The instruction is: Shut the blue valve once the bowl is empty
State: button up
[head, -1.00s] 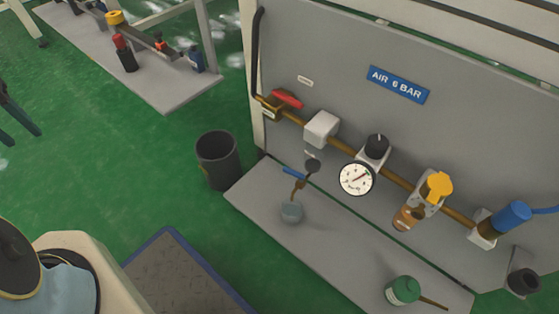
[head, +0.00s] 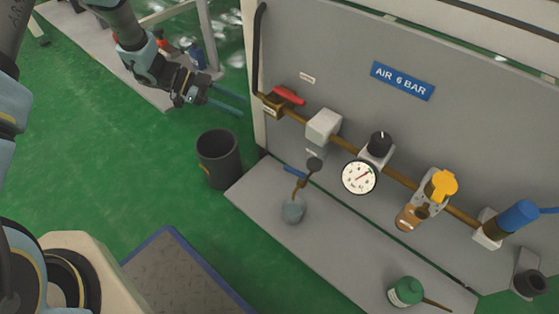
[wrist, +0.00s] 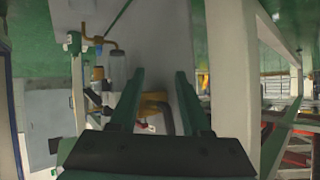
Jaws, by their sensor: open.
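The blue valve (head: 294,174) is a small blue lever on a brass drain pipe, low in front of the grey panel. Above it, a pale clear-looking bowl (head: 316,152) hangs under a white housing; it is too small to tell whether it holds liquid. A grey cup (head: 292,211) stands below the drain on the ledge. My gripper (head: 242,104) is open and empty, left of the panel's edge and above and left of the blue valve.
A red-handled valve (head: 288,96) is just right of my gripper. A gauge (head: 360,177), an amber bowl (head: 409,217) and a blue coupler (head: 515,216) line the pipe. A black bin (head: 218,160) stands below my gripper. A green oil can (head: 405,291) is on the ledge.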

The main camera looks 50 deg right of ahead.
aim_at(290, 168)
jog(key=s+f+m+g+y+b, duration=0.1)
jog(key=s+f, duration=0.1)
jog(key=s, duration=0.4)
jog(key=s+a+f+m+g+y+b, duration=0.1)
jog(key=s+f+g+y, duration=0.1)
jog(key=s, duration=0.4)
jog(key=s+a+f+m+g+y+b, duration=0.1)
jog(key=s+f+m+y, duration=0.1)
jog(key=s, duration=0.4)
jog(key=shift+s+f, duration=0.1)
jog(key=shift+f, duration=0.75)
jog(key=shift+c, duration=0.4)
grip_shut()
